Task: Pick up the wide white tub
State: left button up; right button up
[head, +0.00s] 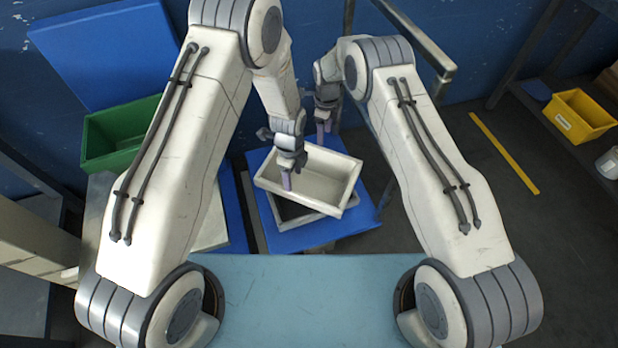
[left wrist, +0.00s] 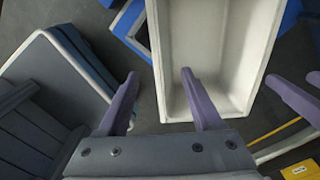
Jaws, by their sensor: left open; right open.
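The wide white tub (head: 328,172) is open-topped and empty, and lies askew on another pale-rimmed container on the blue platform. It also shows in the left wrist view (left wrist: 215,45). My left gripper (head: 287,182) is open at the tub's near-left part. In the left wrist view its purple fingers (left wrist: 160,74) are spread, one over the tub's inside and one outside its left wall. Contact cannot be told. My right gripper (head: 323,130) is open by the tub's far side; its purple fingers (left wrist: 290,79) show at the right edge of the left wrist view.
A green bin (head: 108,145) stands at the left. A yellow bin (head: 580,117) stands at the far right. The lower container's rim (head: 285,222) shows below the tub. A light blue surface (head: 310,300) in front is clear. A metal rail (head: 415,35) stands behind my right arm.

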aim_at(295, 194)
jog(key=shift+f, duration=0.1)
pick_arm(q)
notch_tip(295, 194, down, 10)
jog(key=shift+f, duration=0.2)
pick_arm(e)
notch_tip(295, 194, down, 10)
jog(key=shift+f, duration=0.15)
pick_arm(q)
grip_shut()
pick_arm(e)
grip_shut()
dwell(0.9)
